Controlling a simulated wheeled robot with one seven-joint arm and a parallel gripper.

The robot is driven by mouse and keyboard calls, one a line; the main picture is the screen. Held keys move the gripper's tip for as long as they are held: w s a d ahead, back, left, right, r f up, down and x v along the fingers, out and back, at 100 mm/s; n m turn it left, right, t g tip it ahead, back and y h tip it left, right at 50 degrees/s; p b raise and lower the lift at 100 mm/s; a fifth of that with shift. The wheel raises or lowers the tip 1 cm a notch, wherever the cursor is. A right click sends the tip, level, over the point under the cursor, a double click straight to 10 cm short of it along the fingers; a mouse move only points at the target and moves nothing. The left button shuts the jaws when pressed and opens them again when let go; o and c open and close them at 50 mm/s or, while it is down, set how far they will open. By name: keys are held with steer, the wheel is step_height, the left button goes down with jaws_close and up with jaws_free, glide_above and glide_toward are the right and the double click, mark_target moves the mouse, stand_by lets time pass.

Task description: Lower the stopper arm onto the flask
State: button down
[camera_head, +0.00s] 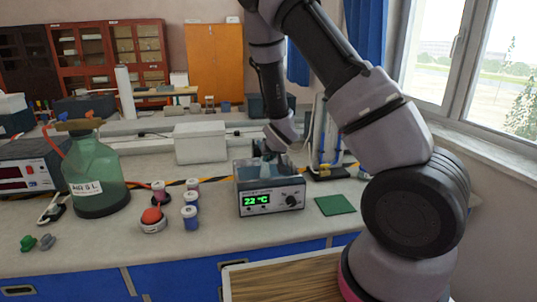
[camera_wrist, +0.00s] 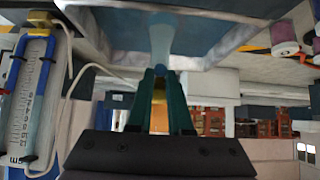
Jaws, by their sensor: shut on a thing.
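My gripper (camera_wrist: 161,74) is shut on a pale blue translucent piece (camera_wrist: 161,35), which looks like the flask's neck. In the head view my gripper (camera_head: 268,153) points down into the water bath (camera_head: 270,203), a grey box with a green 22 °C display. A pale bluish shape (camera_head: 265,170) shows inside the bath below my gripper, partly hidden by the rim. The bath also shows in the wrist view (camera_wrist: 110,25), around the held piece. I cannot make out a stopper arm in either view.
A stand with a clear tube and blue clips (camera_head: 322,140) is behind the bath on the right. A green mat (camera_head: 335,205) lies right of the bath. Small jars (camera_head: 190,217), a red-topped dish (camera_head: 152,220) and a large green bottle (camera_head: 95,180) are left. A white box (camera_head: 200,143) stands behind.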

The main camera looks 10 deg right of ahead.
steer(key=c, duration=0.5)
jaws_free()
steer(key=shift+w+r, duration=0.1)
steer(key=shift+r, duration=0.05)
steer(key=v, duration=1)
steer(key=shift+s+r, duration=0.2)
steer(key=shift+s, duration=0.15)
